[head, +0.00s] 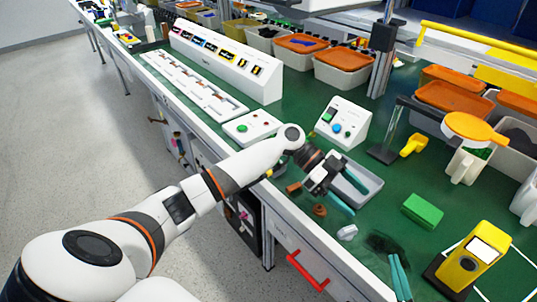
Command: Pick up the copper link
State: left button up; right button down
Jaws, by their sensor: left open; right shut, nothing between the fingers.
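Two small copper-brown pieces lie on the green bench top near its front edge: one (293,188) left of my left gripper, the other (319,210) just below it. I cannot tell which is the copper link. My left gripper (349,194), with teal fingers, is open above the bench, over the near side of a grey tray (371,180). It looks empty and apart from both pieces. My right gripper (400,278) is shut and empty at the bottom of the picture, its teal fingers side by side.
A pale grey lump (347,232) lies near the front edge. A green block (423,210) and a yellow device (468,262) stand to the right. A white button box (342,122) is behind the tray. Bins with orange lids line the back.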

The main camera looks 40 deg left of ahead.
aim_at(293, 187)
jog(key=u, duration=0.95)
jog(key=k+l, duration=0.35)
jog(key=l, duration=0.15)
